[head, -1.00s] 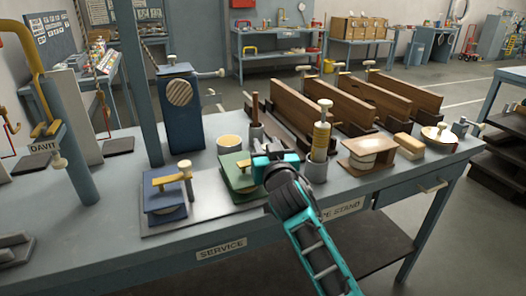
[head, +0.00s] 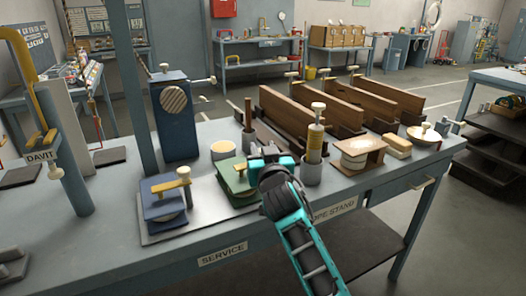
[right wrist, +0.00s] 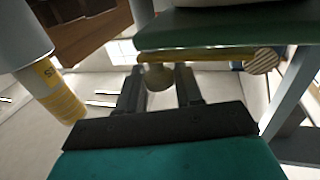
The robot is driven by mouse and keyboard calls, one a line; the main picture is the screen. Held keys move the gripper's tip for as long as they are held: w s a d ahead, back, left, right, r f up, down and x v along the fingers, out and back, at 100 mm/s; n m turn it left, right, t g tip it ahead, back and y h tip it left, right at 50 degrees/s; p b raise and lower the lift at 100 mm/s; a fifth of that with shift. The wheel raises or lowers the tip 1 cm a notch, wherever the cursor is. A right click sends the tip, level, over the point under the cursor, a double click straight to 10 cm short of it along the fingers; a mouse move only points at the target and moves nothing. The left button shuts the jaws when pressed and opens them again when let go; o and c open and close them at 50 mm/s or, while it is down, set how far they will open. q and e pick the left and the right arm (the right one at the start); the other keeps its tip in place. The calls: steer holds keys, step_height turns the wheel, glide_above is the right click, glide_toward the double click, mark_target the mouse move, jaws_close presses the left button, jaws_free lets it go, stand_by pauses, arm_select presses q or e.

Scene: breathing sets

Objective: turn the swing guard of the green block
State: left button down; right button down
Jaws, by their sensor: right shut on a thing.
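The green block (head: 229,183) stands on the bench, on the right part of a pale plate. Its yellow swing guard (head: 238,168) lies across its top. In the right wrist view the guard (right wrist: 205,55) runs sideways along the green block (right wrist: 225,27), with a cream knob (right wrist: 159,77) at one end. My right gripper (head: 263,156) is at the right side of the block. Its fingers (right wrist: 160,90) are shut around the knob. In the head view the gripper hides the knob and the block's right side. My left gripper is out of view.
A blue block (head: 160,208) with a similar guard stands left on the plate (head: 200,215). Close right of my gripper is a grey cup (head: 311,172) holding a yellow-banded handle (head: 315,140). Behind are a cream disc (head: 223,150) and a tall blue box (head: 176,135).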

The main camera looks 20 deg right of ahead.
steer(key=c, duration=0.8)
jaws_free()
steer(key=shift+c, duration=0.2)
step_height(320, 180, up, 20)
steer(key=p, duration=0.3)
